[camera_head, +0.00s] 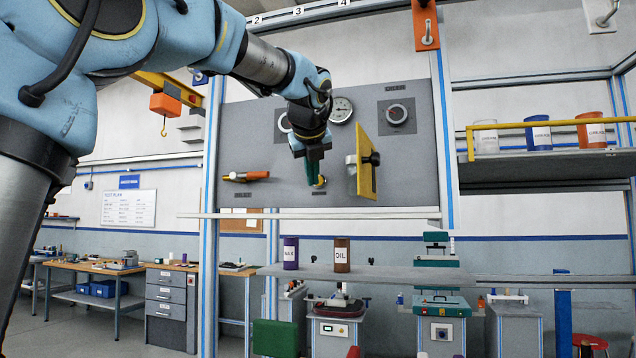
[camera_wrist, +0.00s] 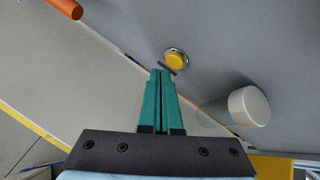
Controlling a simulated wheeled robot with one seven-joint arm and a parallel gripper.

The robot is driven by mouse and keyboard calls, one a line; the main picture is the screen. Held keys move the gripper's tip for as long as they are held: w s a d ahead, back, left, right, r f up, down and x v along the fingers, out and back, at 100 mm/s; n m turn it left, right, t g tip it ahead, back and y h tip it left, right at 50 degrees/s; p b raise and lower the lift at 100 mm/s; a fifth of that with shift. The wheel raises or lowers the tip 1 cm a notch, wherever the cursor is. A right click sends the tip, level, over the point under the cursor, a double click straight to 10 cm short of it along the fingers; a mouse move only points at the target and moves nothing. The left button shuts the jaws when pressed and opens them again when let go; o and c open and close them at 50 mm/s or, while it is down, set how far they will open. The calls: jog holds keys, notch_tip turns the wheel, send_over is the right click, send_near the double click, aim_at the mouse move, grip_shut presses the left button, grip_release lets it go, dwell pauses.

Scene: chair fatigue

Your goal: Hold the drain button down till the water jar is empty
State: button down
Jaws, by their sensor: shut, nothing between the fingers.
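A round yellow button (camera_wrist: 176,60) in a metal ring sits on the grey panel (camera_head: 240,130). In the head view the button (camera_head: 321,181) shows beside my fingertips. My gripper (camera_head: 315,184) has teal fingers, pressed together and empty. In the wrist view the closed fingertips (camera_wrist: 161,72) are just short of the button in the picture; I cannot tell whether they touch it. Several labelled jars stand on the right shelf: a pale one (camera_head: 486,137), a blue one (camera_head: 538,133) and an orange one (camera_head: 590,131). I cannot tell which holds water, or its level.
A yellow plate with a black knob (camera_head: 366,168) stands out from the panel right of my gripper. A pale cylinder (camera_wrist: 248,107) juts out there in the wrist view. An orange-handled lever (camera_head: 246,176) is on the left. WAX (camera_head: 291,253) and OIL (camera_head: 342,255) cans stand below.

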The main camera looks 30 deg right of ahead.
jog(key=shift+s+a+b, duration=0.75)
jog(key=shift+s+a, duration=1)
jog(key=shift+s, duration=0.1)
